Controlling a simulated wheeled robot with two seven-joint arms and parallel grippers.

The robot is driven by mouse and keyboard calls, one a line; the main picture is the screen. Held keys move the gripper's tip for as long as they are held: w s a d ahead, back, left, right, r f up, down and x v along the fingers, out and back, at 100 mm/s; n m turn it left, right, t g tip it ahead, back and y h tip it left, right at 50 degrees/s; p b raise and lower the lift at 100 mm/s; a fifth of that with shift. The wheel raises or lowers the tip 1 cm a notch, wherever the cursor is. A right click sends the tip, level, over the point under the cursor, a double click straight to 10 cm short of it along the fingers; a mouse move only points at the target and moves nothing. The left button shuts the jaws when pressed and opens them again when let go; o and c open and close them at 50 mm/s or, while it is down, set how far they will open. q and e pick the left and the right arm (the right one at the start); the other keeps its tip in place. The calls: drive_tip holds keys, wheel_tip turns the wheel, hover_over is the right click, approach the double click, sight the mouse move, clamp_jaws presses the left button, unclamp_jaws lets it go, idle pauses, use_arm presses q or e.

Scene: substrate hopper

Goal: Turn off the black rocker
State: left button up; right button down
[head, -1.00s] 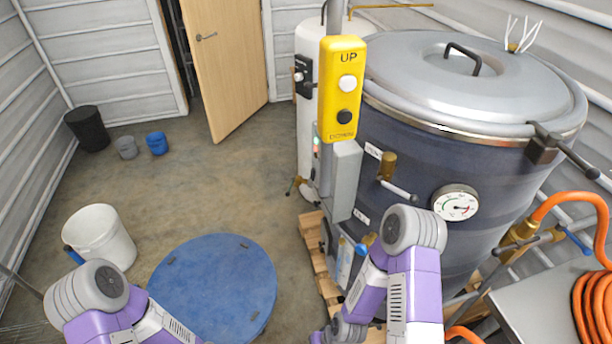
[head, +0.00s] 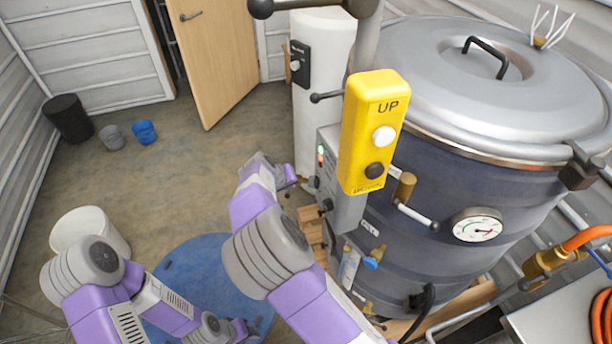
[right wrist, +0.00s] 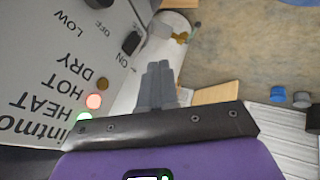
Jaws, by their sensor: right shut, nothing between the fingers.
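The black rocker (right wrist: 131,43) shows in the right wrist view between the OFF and ON markings on the pale control panel (right wrist: 50,60). Which side of it is pressed in is too small to tell. My right gripper (right wrist: 158,68) is shut and empty, its fingertips just below and right of the rocker in the picture; I cannot tell whether they touch it. In the head view my right gripper (head: 291,176) is left of the grey control box (head: 347,205). My left gripper (head: 238,328) is low in the head view, its fingers unclear.
The yellow UP/DOWN pendant (head: 372,130) hangs in front of the big lidded kettle (head: 450,190). A brass valve (head: 404,186) and a gauge (head: 478,228) stick out of the kettle. A blue round lid (head: 200,265) and a white bucket (head: 90,232) are at lower left.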

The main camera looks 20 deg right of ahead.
sight(317, 183)
use_arm(q)
drive_tip(key=shift+s+f+b, duration=0.3)
drive_tip(key=shift+f+b, duration=0.05)
drive_tip(key=shift+b, duration=0.05)
use_arm(e)
drive_tip(key=w+d+f, duration=0.4)
drive_tip(key=d+f, duration=0.4)
drive_tip(key=shift+f, duration=0.15)
idle(0.3)
use_arm(q)
drive_tip(key=shift+f+b, duration=0.3)
drive_tip(key=shift+f, duration=0.05)
use_arm(e)
drive_tip(key=shift+d+f+h, duration=0.1)
drive_tip(key=shift+d+h, duration=0.05)
drive_tip(key=shift+h, duration=0.15)
